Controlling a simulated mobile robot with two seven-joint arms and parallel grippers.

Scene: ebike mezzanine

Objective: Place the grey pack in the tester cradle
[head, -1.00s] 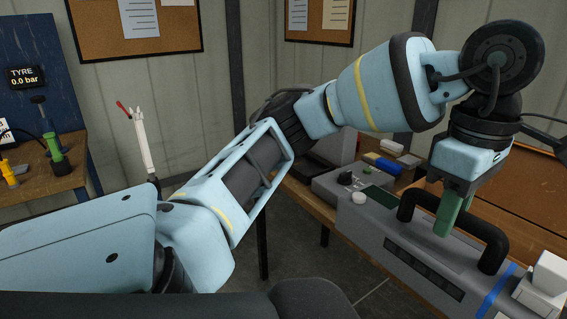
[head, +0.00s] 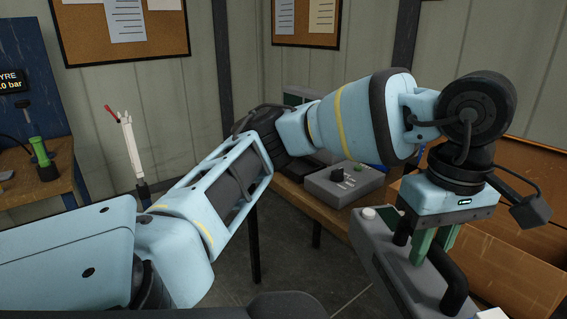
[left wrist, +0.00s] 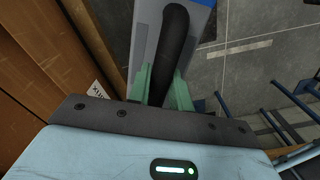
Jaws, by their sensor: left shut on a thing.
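The grey pack (head: 392,262) has a thick black carry handle (head: 455,285) on top and shows at the lower right of the head view. My left gripper (head: 432,250) points down with its green fingers shut on this handle. In the left wrist view the handle (left wrist: 172,50) runs between the two fingers, with the grey pack (left wrist: 145,35) and a blue band below it. Floor shows beside the pack there. A grey tester box (head: 345,185) with a black knob and green button sits on the bench behind. I cannot make out the cradle. My right gripper is not in view.
The wooden bench (head: 290,195) runs behind my arm. A brown wooden surface with raised edges (head: 520,250) lies to the right of the pack. A second bench (head: 40,185) with a green-handled tool stands at the left. Open floor lies between the benches.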

